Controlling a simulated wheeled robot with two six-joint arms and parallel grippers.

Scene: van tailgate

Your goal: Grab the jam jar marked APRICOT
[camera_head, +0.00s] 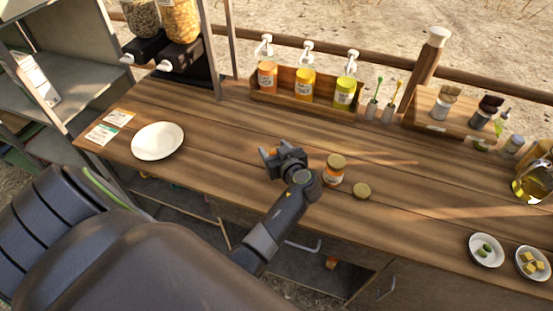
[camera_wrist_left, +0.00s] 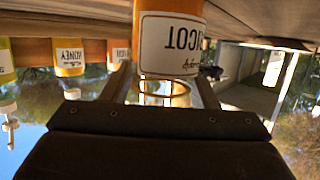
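The jar with orange contents (camera_wrist_left: 172,40) shows large and upside down in the left wrist view; its white label reads "…ICOT", the rest turned away. A gold ring-shaped top shows at its near end. My left gripper (camera_wrist_left: 162,85) is open, its fingers spread to either side of the jar; I cannot tell whether they touch it. In the head view my left gripper (camera_head: 283,158) is low over the counter's front part and hides most of what is at its tips; only a bit of orange shows there. My right gripper is not in view.
A rack (camera_head: 283,97) with three jars stands at the back. A white plate (camera_head: 158,141) lies left. The counter between plate and gripper is clear.

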